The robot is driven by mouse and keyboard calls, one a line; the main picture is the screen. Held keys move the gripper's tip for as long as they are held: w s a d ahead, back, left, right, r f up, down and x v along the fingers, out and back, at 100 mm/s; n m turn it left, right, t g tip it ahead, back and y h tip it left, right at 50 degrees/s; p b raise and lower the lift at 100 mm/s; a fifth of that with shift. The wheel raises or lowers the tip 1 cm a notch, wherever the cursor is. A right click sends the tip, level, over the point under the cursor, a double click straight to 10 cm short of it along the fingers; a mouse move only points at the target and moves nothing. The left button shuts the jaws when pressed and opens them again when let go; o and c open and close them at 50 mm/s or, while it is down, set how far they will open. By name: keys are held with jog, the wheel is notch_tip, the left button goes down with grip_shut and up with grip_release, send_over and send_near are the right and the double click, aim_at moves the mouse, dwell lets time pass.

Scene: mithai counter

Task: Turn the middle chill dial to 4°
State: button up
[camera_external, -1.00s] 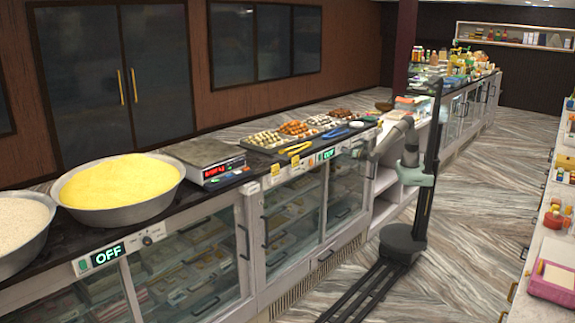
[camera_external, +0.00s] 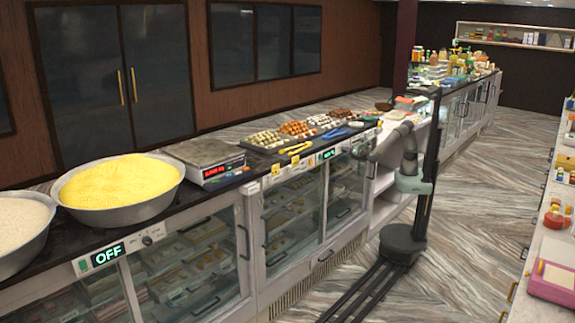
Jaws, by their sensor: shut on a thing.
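The middle cold case has a control panel with a small lit green display (camera_external: 327,155) on its top front edge. The display's characters are too small to read surely. My gripper (camera_external: 359,150) is at this panel, just right of the display, with my arm reaching in from the right. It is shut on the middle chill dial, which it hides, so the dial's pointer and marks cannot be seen.
The left case has its own panel reading OFF (camera_external: 108,255) and a dark dial (camera_external: 147,240). Above the middle case stand sweet trays (camera_external: 266,139), yellow tongs (camera_external: 295,148) and a scale (camera_external: 205,160). A large bowl of yellow grains (camera_external: 118,192) stands left.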

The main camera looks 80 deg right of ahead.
jog(key=o, duration=1)
jog(key=shift+s+a, duration=0.1)
jog(key=shift+s, duration=0.05)
jog(key=b+v, duration=0.2)
jog(key=v, duration=1.5)
